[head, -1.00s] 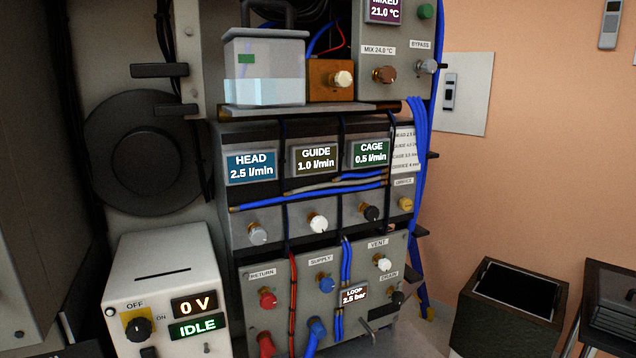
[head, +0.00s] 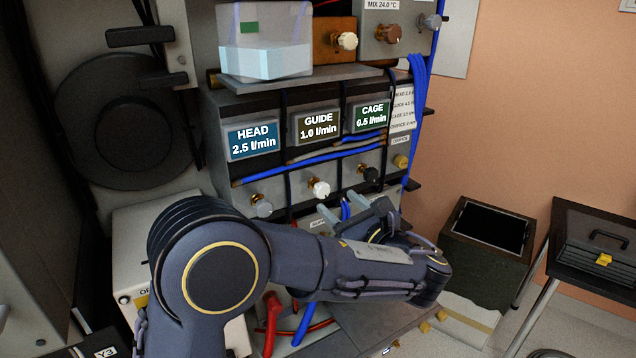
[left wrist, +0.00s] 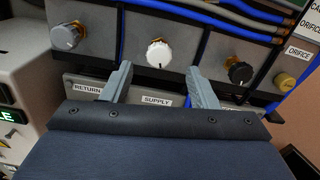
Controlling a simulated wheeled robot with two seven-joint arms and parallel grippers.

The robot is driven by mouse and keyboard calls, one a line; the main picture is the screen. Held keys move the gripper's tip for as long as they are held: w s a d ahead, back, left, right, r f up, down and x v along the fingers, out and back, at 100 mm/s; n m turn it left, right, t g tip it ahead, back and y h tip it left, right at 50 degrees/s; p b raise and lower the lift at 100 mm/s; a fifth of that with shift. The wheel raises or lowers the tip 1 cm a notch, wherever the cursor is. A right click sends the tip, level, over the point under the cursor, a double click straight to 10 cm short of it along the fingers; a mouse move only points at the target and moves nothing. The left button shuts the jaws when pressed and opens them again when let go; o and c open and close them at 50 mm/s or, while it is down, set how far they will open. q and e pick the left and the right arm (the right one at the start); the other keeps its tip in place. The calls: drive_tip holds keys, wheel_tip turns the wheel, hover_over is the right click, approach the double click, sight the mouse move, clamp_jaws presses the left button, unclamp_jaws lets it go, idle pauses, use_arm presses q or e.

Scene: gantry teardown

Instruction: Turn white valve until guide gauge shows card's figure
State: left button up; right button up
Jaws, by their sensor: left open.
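The white valve (head: 319,188) is a round knob on a brass stem below the guide gauge (head: 318,125), which reads 1.0 l/min. The white valve also shows in the left wrist view (left wrist: 159,53), beyond and between my fingertips. My left gripper (head: 350,212) is open, below and in front of the valve; in the left wrist view its two fingers (left wrist: 160,68) stand apart with nothing between them. The card (head: 403,108) hangs right of the cage gauge; its figures are too small to read surely. My right gripper is not in view.
A grey knob (head: 262,206) and a black knob (head: 369,174) flank the white one. Blue hoses (head: 310,160) run just above the knobs. The head gauge (head: 253,139) reads 2.5 and the cage gauge (head: 372,117) 0.5 l/min. A dark bin (head: 480,262) stands at right.

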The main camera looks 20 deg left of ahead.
sight(324, 193)
use_arm(q)
drive_tip(key=p+x, duration=0.2)
drive_tip(key=x, duration=0.5)
drive_tip(key=shift+w+a, duration=0.2)
drive_tip(key=shift+a, duration=0.05)
drive_tip(key=c, duration=1)
drive_tip(key=shift+f+n+b, duration=0.2)
drive_tip(key=shift+n+b, duration=0.2)
drive_tip(key=shift+b, duration=0.5)
drive_tip(key=n+b, duration=0.7)
drive_tip(key=b, duration=0.2)
drive_tip(key=n+b, duration=0.7)
drive_tip(key=b, duration=0.2)
drive_tip(key=shift+f+n, duration=0.25)
drive_tip(key=shift+n, duration=0.05)
drive_tip(key=shift+r+n+b, duration=0.15)
drive_tip(key=shift+n+b, duration=1.05)
drive_tip(key=shift+n, duration=0.2)
